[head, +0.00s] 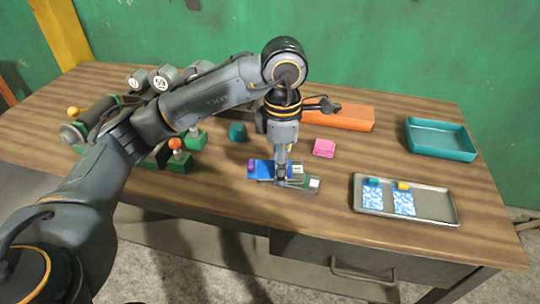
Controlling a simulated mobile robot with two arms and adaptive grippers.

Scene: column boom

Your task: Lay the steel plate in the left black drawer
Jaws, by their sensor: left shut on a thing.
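My left gripper (282,178) points down at the middle of the table and is shut on a thin flat piece. This seems to be the grey-green plate with a white label (308,184), likely the steel plate. A blue flat piece (264,168) with a purple block on its left end lies against it; the fingers hide where the two meet. I cannot tell whether the plate is lifted. A dark drawer front (310,254) with a bar handle shows under the table's front edge and looks closed. No open black drawer is clear; my arm hides part of the back. My right gripper is out of view.
A metal tray (430,207) with two blue-patterned cards lies right. A teal tray (440,140), an orange block (350,117), a pink pad (324,148) and a teal cube (237,131) are farther back. Dumbbells and green-based items crowd the left. The front middle is clear.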

